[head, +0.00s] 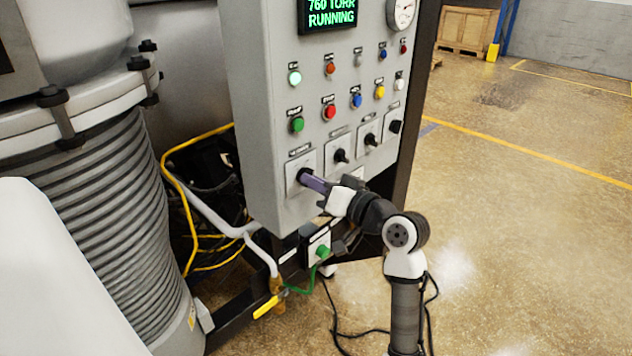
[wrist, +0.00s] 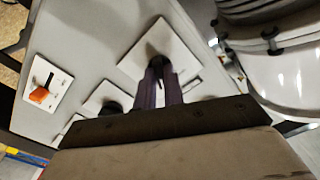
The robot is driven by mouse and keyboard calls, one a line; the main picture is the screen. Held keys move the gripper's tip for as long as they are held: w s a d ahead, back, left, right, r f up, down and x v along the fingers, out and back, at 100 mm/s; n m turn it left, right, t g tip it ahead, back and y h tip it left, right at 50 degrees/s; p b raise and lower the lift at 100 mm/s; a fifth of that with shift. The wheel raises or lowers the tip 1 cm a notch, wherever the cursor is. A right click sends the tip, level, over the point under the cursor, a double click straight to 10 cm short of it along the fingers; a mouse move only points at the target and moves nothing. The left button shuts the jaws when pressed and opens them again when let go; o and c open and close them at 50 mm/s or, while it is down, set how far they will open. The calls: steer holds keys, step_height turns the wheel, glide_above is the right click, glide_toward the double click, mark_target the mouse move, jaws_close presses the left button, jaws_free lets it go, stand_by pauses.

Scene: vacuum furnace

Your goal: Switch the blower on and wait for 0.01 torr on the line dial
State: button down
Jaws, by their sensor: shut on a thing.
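A grey control panel (head: 265,120) has a row of dark rotary switches on white plates low on its face. My gripper (head: 312,182) is at the leftmost switch plate (head: 297,172), its purple fingers shut on that plate's knob. In the wrist view, my fingers (wrist: 160,88) meet at the knob in front of the white plate (wrist: 138,62); they hide most of the knob. The switch labels are too small to read. A round dial (head: 402,12) sits at the panel's top right, partly cut off; its reading is unclear. The display (head: 329,14) reads 760 TORR RUNNING.
Several coloured buttons and lamps sit above the switches; one lamp (head: 294,77) glows pale green. A ribbed metal column (head: 110,210) stands to the left. A yellow-handled valve (head: 266,307) and cables are below the panel. Open floor (head: 530,230) lies to the right.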

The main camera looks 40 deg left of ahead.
steer(key=c, duration=1.5)
jaws_free()
steer(key=s+d+b, duration=0.1)
steer(key=d+b, duration=0.3)
steer(key=d, duration=0.9)
steer(key=shift+d, duration=0.4)
